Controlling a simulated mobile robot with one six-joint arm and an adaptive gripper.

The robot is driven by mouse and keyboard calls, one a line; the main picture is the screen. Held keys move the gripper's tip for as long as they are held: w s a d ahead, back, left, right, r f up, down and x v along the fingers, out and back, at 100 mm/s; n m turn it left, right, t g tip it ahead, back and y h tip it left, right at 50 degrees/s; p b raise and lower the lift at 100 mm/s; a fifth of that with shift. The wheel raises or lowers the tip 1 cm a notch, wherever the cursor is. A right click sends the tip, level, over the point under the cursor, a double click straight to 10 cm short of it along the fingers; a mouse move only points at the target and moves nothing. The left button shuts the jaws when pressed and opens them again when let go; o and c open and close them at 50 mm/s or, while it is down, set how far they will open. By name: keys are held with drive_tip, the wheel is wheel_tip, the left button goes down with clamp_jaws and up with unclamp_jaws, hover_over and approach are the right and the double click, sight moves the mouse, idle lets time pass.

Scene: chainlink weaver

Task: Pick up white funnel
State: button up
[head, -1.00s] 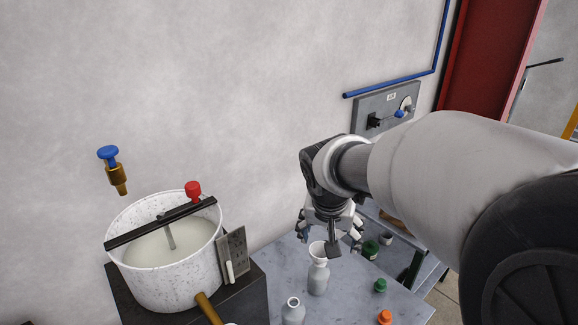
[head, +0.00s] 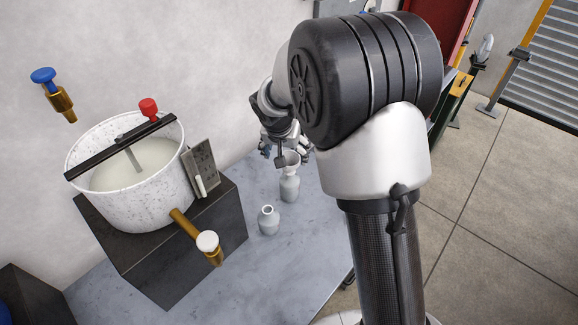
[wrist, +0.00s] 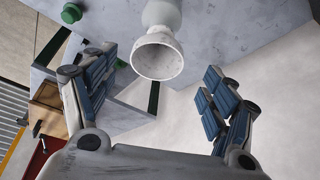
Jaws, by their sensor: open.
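The white funnel (head: 289,158) sits in the mouth of a grey-white bottle (head: 289,186) on the grey table, in the head view. In the wrist view the funnel's wide rim (wrist: 157,57) faces the camera, with the bottle (wrist: 162,14) behind it. My gripper (head: 285,155) is close to the funnel in the head view, and part of it hides behind my arm. In the wrist view my gripper (wrist: 157,97) is open and empty. Its blue-padded fingers stand apart on either side, and the funnel lies just beyond, between them.
A second grey-white bottle (head: 269,220) stands nearer on the table (head: 240,268). A speckled pot (head: 130,190) with a brass tap sits on a dark block (head: 165,262) to the left. A green cap (wrist: 71,13) lies near the bottle in the wrist view.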

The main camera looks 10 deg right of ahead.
sight(290, 160)
drive_tip(key=shift+d+b+x, duration=0.1)
drive_tip(key=shift+b+x, duration=0.15)
drive_tip(key=shift+x, duration=1.25)
drive_tip(key=shift+d+b+x, duration=0.15)
drive_tip(key=shift+b+x, duration=0.1)
drive_tip(key=shift+x, duration=1.3)
drive_tip(key=shift+c, duration=0.2)
drive_tip(key=c, duration=1.1)
